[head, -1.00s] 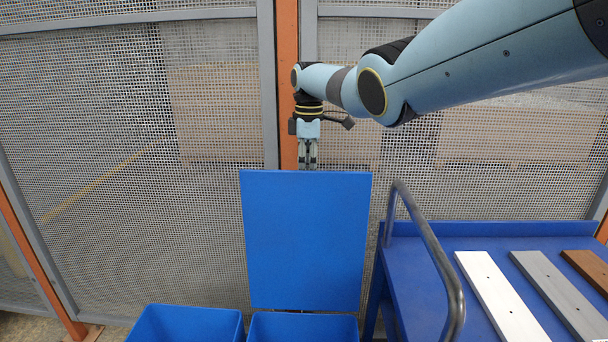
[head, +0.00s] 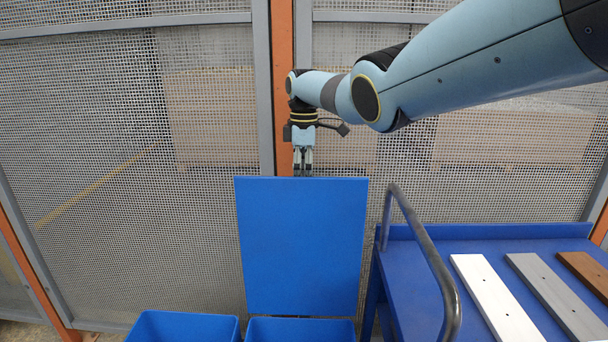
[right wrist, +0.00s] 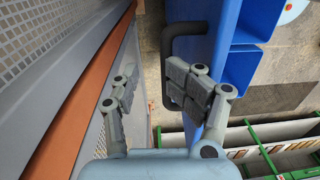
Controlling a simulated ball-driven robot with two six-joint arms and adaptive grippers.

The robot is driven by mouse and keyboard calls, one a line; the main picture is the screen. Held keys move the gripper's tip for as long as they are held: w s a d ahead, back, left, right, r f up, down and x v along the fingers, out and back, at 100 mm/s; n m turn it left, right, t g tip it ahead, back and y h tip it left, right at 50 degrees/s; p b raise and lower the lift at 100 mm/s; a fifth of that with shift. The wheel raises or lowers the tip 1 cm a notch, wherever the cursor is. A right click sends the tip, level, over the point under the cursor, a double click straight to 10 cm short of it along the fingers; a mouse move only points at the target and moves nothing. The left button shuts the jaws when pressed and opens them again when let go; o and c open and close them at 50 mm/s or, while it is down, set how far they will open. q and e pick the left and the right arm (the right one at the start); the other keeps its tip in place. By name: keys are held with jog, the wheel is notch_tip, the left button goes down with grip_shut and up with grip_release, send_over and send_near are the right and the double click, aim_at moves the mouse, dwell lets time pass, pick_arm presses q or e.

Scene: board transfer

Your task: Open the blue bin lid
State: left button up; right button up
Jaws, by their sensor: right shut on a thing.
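The blue bin lid (head: 302,245) stands upright, raised behind the right-hand blue bin (head: 300,330) in the head view. My right gripper (head: 303,174) points down at the lid's top edge; the lid hides what lies below its fingertips. In the right wrist view its fingers (right wrist: 150,88) are parted around the dark handle (right wrist: 168,50) beside the blue lid and bin. My left gripper is not in view.
Another blue bin (head: 185,327) stands left of the lidded one. A blue trolley (head: 420,290) with a dark grey push bar (head: 437,255) stands close on the right, carrying white, grey and brown boards. A mesh fence (head: 110,150) with an orange post rises closely behind the lid.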

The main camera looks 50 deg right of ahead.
jog(key=shift+s+a+f, duration=0.2)
jog(key=shift+a+f, duration=0.05)
jog(key=shift+f, duration=0.5)
jog(key=shift+w+d+f, duration=0.1)
jog(key=shift+w, duration=0.15)
notch_tip(320, 180, up, 12)
jog(key=shift+w+d, duration=0.3)
jog(key=shift+d, duration=0.1)
